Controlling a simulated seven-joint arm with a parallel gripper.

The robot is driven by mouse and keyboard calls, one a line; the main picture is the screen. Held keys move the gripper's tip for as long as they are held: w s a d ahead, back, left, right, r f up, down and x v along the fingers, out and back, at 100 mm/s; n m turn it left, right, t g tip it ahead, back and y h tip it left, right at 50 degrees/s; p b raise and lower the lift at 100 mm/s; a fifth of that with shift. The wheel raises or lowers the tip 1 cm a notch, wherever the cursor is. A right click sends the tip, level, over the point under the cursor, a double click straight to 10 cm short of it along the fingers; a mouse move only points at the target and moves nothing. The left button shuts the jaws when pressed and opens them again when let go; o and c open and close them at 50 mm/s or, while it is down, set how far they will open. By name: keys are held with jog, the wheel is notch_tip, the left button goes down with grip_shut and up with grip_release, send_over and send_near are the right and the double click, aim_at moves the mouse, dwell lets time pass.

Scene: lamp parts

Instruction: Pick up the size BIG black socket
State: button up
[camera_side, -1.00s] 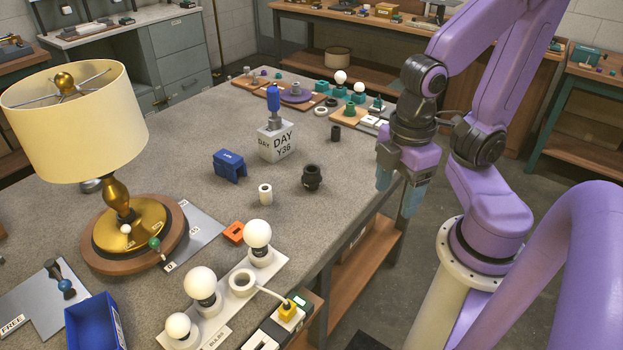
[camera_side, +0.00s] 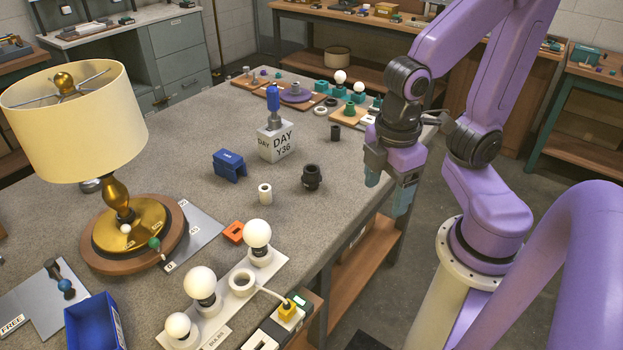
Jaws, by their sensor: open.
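A large black socket (camera_side: 312,177) stands upright on the grey table, right of its middle. A smaller black cylinder (camera_side: 335,132) stands farther back, and a white socket (camera_side: 265,194) stands to the left. My gripper (camera_side: 386,194) is open and empty, pointing down. In the picture it is to the right of the large black socket, apart from it, by the table's right edge. Its height above the table is hard to tell.
A white DAY Y36 block (camera_side: 276,144) with a blue-handled tool and a blue holder (camera_side: 230,166) stand behind the sockets. Bulbs on a white strip (camera_side: 215,325) are in front. A lamp (camera_side: 75,125) stands left. The table around the large socket is clear.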

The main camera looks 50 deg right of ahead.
jog(key=w+a+f+n+h, duration=0.1)
jog(key=w+f+h, duration=0.15)
jog(key=w, duration=0.45)
jog(key=w+a+f+n+h, duration=0.15)
jog(key=w+h, duration=0.25)
jog(key=w, duration=0.4)
jog(key=n+h, duration=0.3)
jog(key=h, duration=0.3)
send_near(312, 171)
jog(key=shift+t, duration=0.3)
jog(key=x, duration=0.5)
jog(key=s+x, duration=0.1)
jog(key=x, duration=0.2)
jog(key=shift+d+r, duration=0.2)
jog(key=shift+d, duration=0.05)
jog(key=c, duration=1.1)
